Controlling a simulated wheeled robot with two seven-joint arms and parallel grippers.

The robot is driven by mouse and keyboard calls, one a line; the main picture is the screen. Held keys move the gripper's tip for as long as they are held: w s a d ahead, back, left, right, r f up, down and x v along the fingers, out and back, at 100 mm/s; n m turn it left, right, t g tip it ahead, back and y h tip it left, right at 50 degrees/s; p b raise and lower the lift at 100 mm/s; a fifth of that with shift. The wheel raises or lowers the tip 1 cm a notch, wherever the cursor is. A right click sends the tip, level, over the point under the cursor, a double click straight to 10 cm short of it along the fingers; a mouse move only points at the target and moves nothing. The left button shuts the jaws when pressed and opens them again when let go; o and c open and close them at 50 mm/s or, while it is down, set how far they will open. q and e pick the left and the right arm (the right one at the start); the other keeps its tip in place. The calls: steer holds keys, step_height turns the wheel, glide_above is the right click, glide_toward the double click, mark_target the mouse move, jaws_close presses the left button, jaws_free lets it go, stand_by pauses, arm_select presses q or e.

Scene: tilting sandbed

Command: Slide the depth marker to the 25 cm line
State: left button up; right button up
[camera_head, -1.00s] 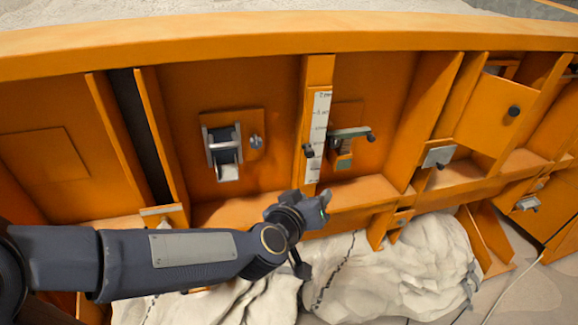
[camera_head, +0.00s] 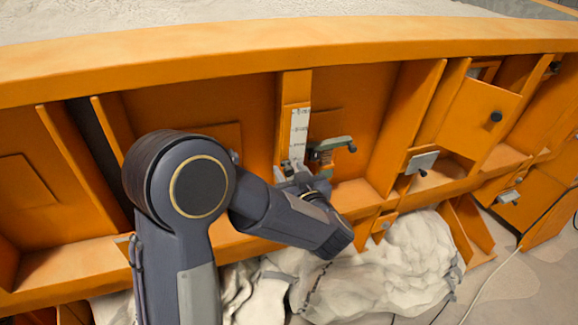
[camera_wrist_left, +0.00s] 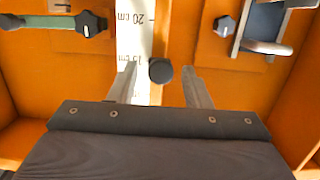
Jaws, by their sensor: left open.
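The depth scale (camera_wrist_left: 135,35) is a white strip on an orange upright; it also shows in the head view (camera_head: 299,125). In the wrist view a "20 cm" label reads near the top and a partly cut label, seemingly 15, lies lower. The depth marker's black round knob (camera_wrist_left: 161,70) stands beside that lower label. My left gripper (camera_wrist_left: 160,84) is open, one finger on each side of the knob, with no clear contact. In the head view my left gripper (camera_head: 289,170) is at the strip's lower part and largely hides the knob. My right gripper is not in view.
A green lever with a black knob (camera_head: 352,149) sits close right of the scale. A metal latch with a dark knob (camera_wrist_left: 225,26) shows on the other side in the wrist view. Orange ribs flank the bay, and pale sacks (camera_head: 400,255) lie below.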

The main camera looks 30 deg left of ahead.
arm_select(q)
steer(key=shift+w+a, duration=0.5)
steer(key=shift+a, duration=0.05)
jaws_close()
step_height(320, 180, down, 10)
steer(key=a+b, duration=0.1)
steer(key=b, duration=0.5)
steer(key=shift+w+a+r+b, duration=0.15)
steer(key=shift+w+r+b, duration=0.1)
steer(key=shift+w+b, duration=0.15)
jaws_free()
